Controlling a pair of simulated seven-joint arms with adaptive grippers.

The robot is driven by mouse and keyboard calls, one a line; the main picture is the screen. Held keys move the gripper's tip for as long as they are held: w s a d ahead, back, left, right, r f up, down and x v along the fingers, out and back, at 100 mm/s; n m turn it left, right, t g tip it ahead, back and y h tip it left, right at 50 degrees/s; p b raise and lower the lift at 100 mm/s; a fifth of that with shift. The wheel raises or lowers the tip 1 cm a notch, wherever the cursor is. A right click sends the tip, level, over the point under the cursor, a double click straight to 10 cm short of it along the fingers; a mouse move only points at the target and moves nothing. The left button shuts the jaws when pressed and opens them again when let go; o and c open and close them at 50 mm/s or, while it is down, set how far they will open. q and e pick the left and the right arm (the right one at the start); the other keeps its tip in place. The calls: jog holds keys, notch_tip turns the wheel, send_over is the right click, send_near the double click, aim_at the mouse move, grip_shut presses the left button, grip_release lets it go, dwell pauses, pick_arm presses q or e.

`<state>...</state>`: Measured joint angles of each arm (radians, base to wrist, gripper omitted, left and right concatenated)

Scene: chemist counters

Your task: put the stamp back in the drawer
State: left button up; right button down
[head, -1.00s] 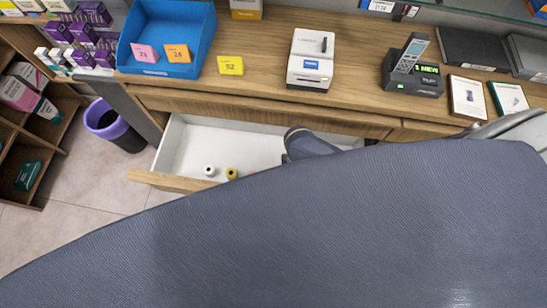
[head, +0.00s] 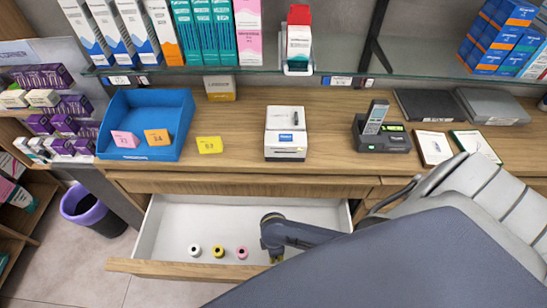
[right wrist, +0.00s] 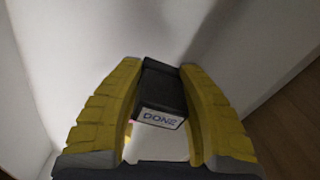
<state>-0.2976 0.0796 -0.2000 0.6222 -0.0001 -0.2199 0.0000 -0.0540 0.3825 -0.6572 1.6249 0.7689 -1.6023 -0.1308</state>
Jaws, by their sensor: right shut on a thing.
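The stamp (right wrist: 160,95) is a small black block with a white label reading "DONE". In the right wrist view it sits between the two yellow fingers of my right gripper (right wrist: 163,100), which is shut on it. The open drawer (head: 185,218) has a white inside and a wooden front, below the counter. In the head view my right gripper (head: 274,252) points down inside the drawer, right of its middle. The stamp is hidden there, and I cannot tell whether it touches the drawer floor. My left gripper is not in view.
White (head: 194,250), yellow (head: 218,251) and pink (head: 242,252) rolls stand in the drawer, left of my gripper. A purple bin (head: 88,208) stands at left.

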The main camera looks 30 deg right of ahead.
jog(key=shift+f, duration=3.55)
jog(key=shift+f, duration=0.15)
jog(key=c, duration=0.9)
grip_release()
notch_tip(320, 180, up, 12)
jog(key=shift+d+r, duration=0.1)
jog(key=shift+r, duration=0.05)
